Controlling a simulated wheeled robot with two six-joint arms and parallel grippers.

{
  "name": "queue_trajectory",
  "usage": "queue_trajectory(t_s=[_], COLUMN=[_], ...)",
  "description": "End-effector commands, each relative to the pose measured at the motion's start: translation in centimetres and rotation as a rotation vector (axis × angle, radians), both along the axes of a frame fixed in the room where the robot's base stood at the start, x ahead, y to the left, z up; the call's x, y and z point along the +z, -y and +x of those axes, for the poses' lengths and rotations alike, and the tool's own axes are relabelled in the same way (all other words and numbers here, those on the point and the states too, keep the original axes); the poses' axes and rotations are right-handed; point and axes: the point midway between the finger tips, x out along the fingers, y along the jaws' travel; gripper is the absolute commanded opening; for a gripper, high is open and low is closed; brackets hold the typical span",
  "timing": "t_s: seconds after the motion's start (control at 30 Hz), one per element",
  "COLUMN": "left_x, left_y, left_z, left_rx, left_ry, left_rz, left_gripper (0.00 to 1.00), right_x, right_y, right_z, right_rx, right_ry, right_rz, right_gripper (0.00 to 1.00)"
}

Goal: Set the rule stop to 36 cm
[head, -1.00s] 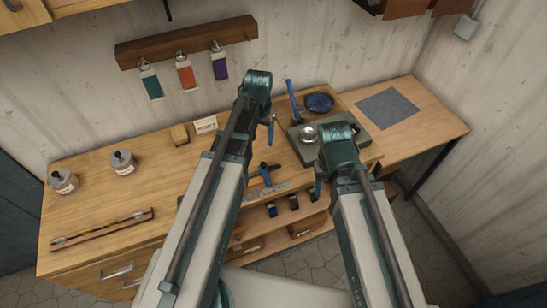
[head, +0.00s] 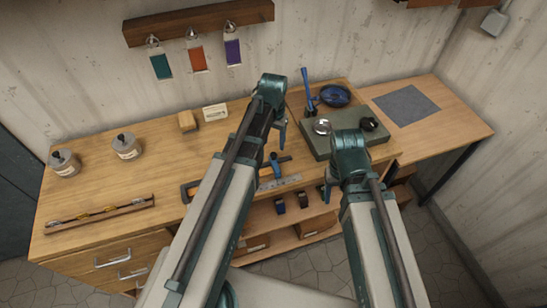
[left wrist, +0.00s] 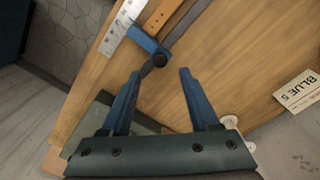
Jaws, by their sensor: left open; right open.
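The metal rule (head: 283,184) lies on the workbench near its front edge, with the blue stop (head: 275,170) across it. In the left wrist view the rule (left wrist: 122,30) shows its markings, which are too small to read. There the blue stop (left wrist: 146,41) has a dark round knob, just beyond my fingertips. My left gripper (head: 283,134) is open and empty above the bench; its two blue fingers (left wrist: 160,74) are apart, with the knob ahead of the gap. My right gripper (head: 328,192) is open near the bench's front edge, right of the rule, partly hidden by its own wrist.
A "BLUE 5" card (left wrist: 297,91) and wooden block (head: 187,121) lie behind. Two jars (head: 126,146) stand left. The bench's left middle is clear.

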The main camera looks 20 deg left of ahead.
Motion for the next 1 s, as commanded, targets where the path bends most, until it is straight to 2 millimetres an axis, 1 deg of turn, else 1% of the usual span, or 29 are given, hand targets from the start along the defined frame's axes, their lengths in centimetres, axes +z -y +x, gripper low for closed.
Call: queue_trajectory(t_s=[0.03, 0.2, 0.33, 0.5, 0.77, 0.87, 1.0], left_x=[-1.5, -3.8, -5.2, -5.9, -5.8, -5.8, -5.8], left_y=[0.0, 0.0, 0.0, 0.0, 0.0, 0.0, 0.0], left_z=[0.0, 0.0, 0.0, 0.0, 0.0, 0.0, 0.0], left_rx=[0.000, 0.000, 0.000, 0.000, 0.000, 0.000, 0.000], left_ry=[0.000, 0.000, 0.000, 0.000, 0.000, 0.000, 0.000], left_rz=[0.000, 0.000, 0.000, 0.000, 0.000, 0.000, 0.000], left_gripper=[0.62, 0.62, 0.62, 0.62, 0.62, 0.45, 0.20], right_x=[-1.5, -3.8, -5.2, -5.9, -5.8, -5.8, -5.8], right_y=[0.0, 0.0, 0.0, 0.0, 0.0, 0.0, 0.0], right_z=[0.0, 0.0, 0.0, 0.0, 0.0, 0.0, 0.0], right_rx=[0.001, -0.001, -0.001, -0.002, -0.002, -0.002, -0.002], right_ry=[0.000, 0.000, 0.000, 0.000, 0.000, 0.000, 0.000], right_rz=[0.000, 0.000, 0.000, 0.000, 0.000, 0.000, 0.000], right_gripper=[0.62, 0.62, 0.62, 0.62, 0.62, 0.62, 0.62])
